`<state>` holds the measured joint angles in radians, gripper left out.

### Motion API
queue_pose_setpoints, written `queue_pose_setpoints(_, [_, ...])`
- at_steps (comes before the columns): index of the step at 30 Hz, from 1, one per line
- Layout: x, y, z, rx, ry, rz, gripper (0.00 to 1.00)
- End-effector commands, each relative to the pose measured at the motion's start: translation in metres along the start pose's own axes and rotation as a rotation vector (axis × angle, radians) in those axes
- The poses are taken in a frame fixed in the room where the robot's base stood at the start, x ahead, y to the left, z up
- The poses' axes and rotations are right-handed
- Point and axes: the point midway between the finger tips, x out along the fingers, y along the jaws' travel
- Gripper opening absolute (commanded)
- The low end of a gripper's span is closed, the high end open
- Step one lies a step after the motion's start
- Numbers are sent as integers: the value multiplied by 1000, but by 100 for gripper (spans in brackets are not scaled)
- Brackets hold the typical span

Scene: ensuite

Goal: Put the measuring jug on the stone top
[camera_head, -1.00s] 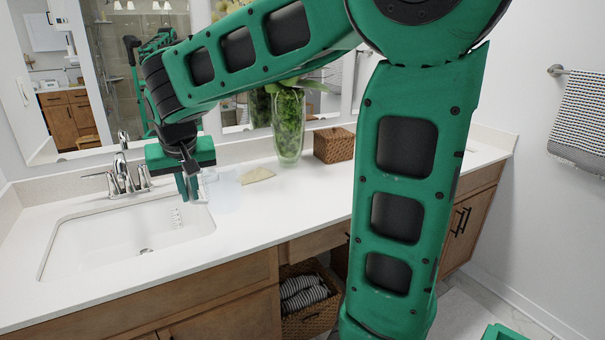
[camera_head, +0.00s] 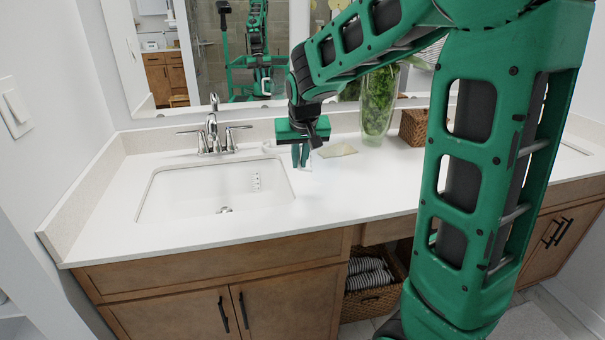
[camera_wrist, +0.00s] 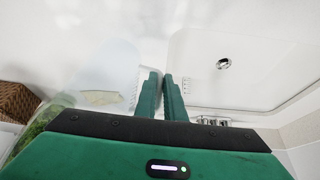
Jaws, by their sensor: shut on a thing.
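My gripper (camera_head: 301,166) is over the white stone top (camera_head: 350,195), just beside the right edge of the sink. In the wrist view its two green fingers (camera_wrist: 162,78) point forward, nearly together. They are shut on the measuring jug (camera_wrist: 112,62), a clear, faint vessel with small marks on its wall. The jug's body lies left of the fingers in the wrist view, over the white surface. In the head view the jug is barely visible. I cannot tell whether its base touches the stone top.
The sink basin (camera_head: 190,190) and chrome tap (camera_head: 213,135) are left of my gripper. The front of the counter is clear.

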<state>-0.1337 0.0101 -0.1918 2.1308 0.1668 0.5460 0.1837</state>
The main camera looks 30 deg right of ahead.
Motion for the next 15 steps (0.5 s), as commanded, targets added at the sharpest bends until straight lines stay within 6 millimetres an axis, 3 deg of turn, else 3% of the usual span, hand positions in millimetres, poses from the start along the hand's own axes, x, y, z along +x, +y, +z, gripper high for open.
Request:
queue_pose_setpoints(6, [14, 12, -4, 0, 0, 0, 0])
queue_pose_setpoints(15, [46, 12, 11, -1, 0, 0, 0])
